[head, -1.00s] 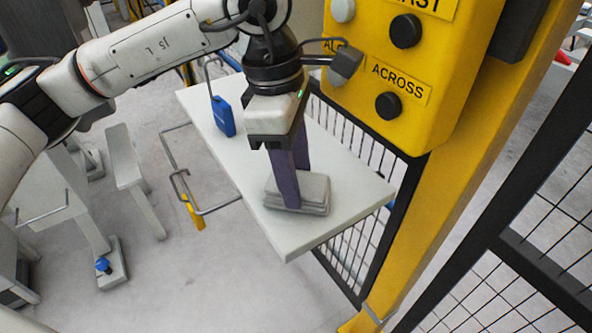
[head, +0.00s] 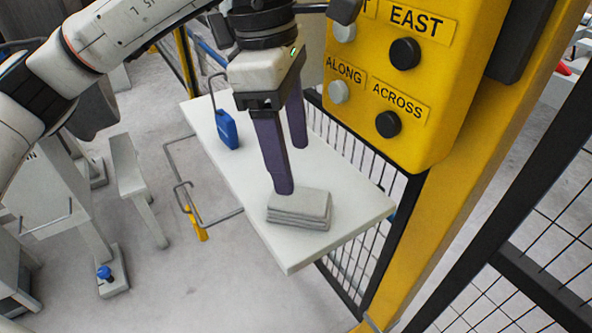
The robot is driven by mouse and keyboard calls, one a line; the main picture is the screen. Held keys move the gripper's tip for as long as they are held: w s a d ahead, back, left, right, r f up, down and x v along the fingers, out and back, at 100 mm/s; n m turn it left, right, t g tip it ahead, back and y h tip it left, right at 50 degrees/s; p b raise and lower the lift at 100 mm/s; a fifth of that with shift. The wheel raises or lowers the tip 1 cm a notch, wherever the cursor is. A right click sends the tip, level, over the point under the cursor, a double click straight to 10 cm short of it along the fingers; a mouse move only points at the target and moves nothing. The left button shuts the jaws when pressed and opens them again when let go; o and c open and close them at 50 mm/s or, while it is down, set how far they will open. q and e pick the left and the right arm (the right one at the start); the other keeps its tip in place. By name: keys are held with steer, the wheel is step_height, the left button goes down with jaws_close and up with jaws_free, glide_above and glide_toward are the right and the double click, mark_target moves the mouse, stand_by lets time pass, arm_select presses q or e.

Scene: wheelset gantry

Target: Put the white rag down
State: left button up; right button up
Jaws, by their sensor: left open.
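The white rag (head: 300,209) is a folded, pale grey-white stack. It lies flat on the near end of the white shelf (head: 285,255). My left gripper (head: 291,170) is above and just behind the rag, with its two purple fingers spread apart and nothing between them. The near fingertip is close to the rag's back edge; whether it touches cannot be told. My right gripper is not in the view.
A yellow control box (head: 400,80) with black and grey buttons hangs close to the right of my left gripper. Black mesh fencing (head: 350,260) runs behind the shelf.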

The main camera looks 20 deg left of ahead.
arm_select(q)
steer(key=shift+a+r+p, duration=0.15)
steer(key=shift+a+r, duration=0.05)
steer(key=shift+r, duration=1)
steer(key=shift+a+r+p, duration=0.15)
steer(key=shift+r, duration=1)
